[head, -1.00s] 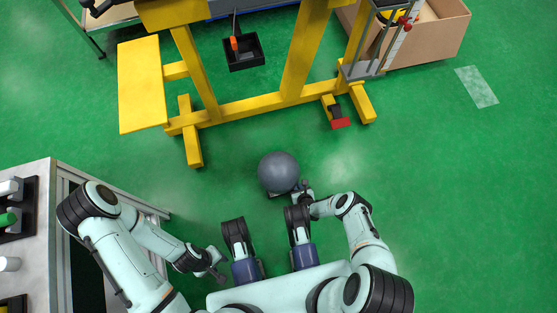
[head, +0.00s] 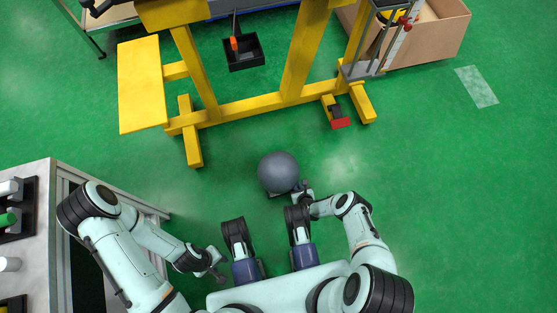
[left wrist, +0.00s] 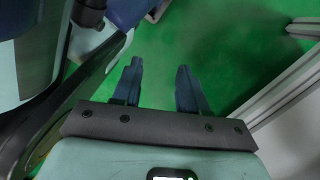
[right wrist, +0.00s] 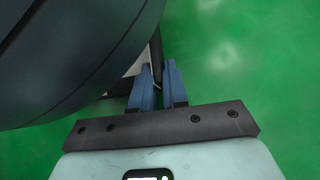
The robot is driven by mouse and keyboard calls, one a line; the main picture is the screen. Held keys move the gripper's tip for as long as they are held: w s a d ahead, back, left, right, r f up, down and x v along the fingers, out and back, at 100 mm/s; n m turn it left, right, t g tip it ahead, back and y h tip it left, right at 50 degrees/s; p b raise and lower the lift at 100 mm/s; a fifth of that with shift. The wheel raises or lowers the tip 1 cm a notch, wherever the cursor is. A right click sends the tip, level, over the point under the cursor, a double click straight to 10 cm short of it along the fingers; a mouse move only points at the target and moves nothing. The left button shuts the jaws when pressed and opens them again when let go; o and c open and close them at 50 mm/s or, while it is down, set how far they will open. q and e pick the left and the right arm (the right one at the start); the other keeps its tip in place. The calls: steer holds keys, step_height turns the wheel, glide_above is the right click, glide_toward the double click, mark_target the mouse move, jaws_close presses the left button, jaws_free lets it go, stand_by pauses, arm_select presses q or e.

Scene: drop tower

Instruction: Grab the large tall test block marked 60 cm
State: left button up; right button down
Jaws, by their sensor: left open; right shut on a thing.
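I cannot make out any block marked 60 cm; no such marking is readable. My right gripper (head: 302,190) is beside a large dark grey ball (head: 278,172) on the green floor side of the yellow frame. In the right wrist view the ball (right wrist: 70,55) fills the upper left. The right fingers (right wrist: 158,75) are shut on a thin dark part beside the ball; what it belongs to is unclear. My left gripper (head: 218,275) is low at the left of my body. In the left wrist view its fingers (left wrist: 157,75) are apart and empty above the green floor.
A yellow frame (head: 250,107) stands ahead, with a black bin (head: 243,55) and a red pedal (head: 340,123). A cardboard box (head: 440,35) is at the back right. A grey bench (head: 40,230) with white and green pieces is at the left. The floor at right is clear.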

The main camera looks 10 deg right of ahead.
steer(key=shift+w+r, duration=0.15)
steer(key=shift+r, duration=0.1)
